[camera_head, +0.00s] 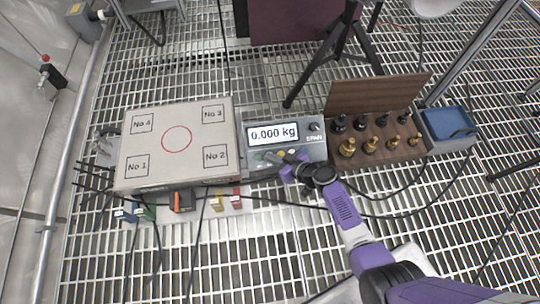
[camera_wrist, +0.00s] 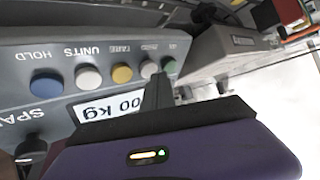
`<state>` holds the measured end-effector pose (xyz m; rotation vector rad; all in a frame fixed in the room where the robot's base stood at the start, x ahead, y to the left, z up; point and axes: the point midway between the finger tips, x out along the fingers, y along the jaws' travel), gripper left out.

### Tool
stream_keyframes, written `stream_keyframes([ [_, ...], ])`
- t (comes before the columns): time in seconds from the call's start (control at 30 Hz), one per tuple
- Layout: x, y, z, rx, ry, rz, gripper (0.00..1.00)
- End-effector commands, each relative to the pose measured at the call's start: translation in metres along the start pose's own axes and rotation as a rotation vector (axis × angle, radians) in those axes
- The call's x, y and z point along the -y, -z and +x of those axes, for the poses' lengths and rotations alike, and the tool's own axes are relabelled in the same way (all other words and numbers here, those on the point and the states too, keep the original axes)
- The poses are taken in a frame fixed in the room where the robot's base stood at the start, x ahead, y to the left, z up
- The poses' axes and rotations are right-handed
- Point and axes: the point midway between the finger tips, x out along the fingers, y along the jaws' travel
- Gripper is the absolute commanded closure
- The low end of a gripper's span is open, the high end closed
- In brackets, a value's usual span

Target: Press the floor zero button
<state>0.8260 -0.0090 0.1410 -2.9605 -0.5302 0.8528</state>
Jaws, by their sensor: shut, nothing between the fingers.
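The scale's indicator box (camera_head: 285,138) stands right of the weighing platform (camera_head: 140,168); its display reads 0.000 kg. In the wrist view the button row appears upside down: a blue button (camera_wrist: 46,82) by HOLD, a white button (camera_wrist: 88,77) by UNITS, a yellow button (camera_wrist: 121,73) by TARE, a second white button (camera_wrist: 149,68) with a label too faint to read, and a green button (camera_wrist: 169,66) at the end. My gripper (camera_head: 276,158) is shut and empty at the panel's front. Its tip (camera_wrist: 160,82) is close to the second white and green buttons; contact cannot be told.
A wooden case (camera_head: 384,146) with black and brass weights stands to the right, beside a blue box (camera_head: 447,125). A black tripod (camera_head: 340,45) stands behind. Coloured connectors (camera_head: 182,200) and cables lie in front of the platform on the grating floor.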

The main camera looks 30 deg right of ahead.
Motion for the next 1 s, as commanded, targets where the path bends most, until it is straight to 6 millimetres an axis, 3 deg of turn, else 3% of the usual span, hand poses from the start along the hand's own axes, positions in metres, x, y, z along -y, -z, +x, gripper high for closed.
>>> stream_keyframes([
  [0.63,0.023,0.025,-0.044,0.000,0.001,0.000,1.00],
  [1.0,0.026,0.025,-0.048,0.000,0.000,0.000,1.00],
])
